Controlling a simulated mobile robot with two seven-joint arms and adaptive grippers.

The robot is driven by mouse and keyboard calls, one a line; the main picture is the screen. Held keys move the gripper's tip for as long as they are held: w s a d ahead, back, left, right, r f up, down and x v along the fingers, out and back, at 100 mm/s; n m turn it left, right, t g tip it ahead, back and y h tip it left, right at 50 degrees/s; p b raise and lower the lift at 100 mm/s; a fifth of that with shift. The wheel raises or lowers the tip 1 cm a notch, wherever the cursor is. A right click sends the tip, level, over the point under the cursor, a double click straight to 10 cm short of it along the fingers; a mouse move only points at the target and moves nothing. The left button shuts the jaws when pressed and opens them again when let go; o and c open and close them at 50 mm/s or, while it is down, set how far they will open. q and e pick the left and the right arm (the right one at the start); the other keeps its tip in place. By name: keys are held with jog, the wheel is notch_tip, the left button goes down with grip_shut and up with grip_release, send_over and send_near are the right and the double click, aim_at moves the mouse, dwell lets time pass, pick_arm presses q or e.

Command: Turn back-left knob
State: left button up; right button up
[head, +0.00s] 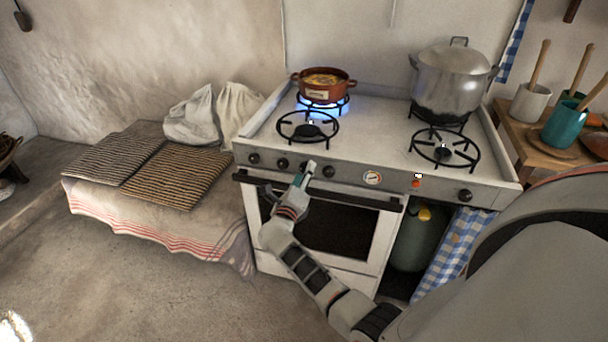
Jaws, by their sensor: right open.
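The white stove (385,135) stands against the back wall with a row of black knobs along its front panel. On the left are one knob (253,158), a second knob (282,163) and another knob (328,171); a further knob (465,195) is at the far right. I cannot tell which one serves the back-left burner (322,106), which burns blue under a red-brown pot (324,86). My right gripper (305,173) is open at the panel, between the second knob and the knob to its right. It hides part of the panel; contact is unclear. My left gripper is not in view.
The oven door handle (370,201) runs just below the knobs. A large lidded metal pot (452,80) stands on the back-right burner. A bench with striped cushions (170,175) is at the left. A gas bottle (414,240) stands under the stove's right side.

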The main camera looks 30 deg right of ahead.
jog(key=v, duration=1.1)
jog(key=shift+s+a, duration=0.2)
jog(key=shift+s, duration=0.05)
jog(key=s+a+f+n+t+y, duration=0.1)
jog(key=s+a+n+t+y, duration=0.45)
jog(key=n, duration=0.65)
jog(key=s+a+f+n+t+y, duration=0.2)
jog(key=a+n+y, duration=0.5)
jog(key=n, duration=0.6)
jog(key=s+f+n+g+y, duration=0.2)
jog(key=s+f+n+g, duration=0.2)
jog(key=s, duration=0.5)
jog(key=s+a+f+n+g+y+p, duration=0.1)
jog(key=s+f+n+g, duration=0.3)
jog(key=s+f+n, duration=0.5)
jog(key=shift+s+f+n+y, duration=0.35)
jog(key=shift+s+n+y, duration=0.15)
jog(key=shift+n, duration=0.2)
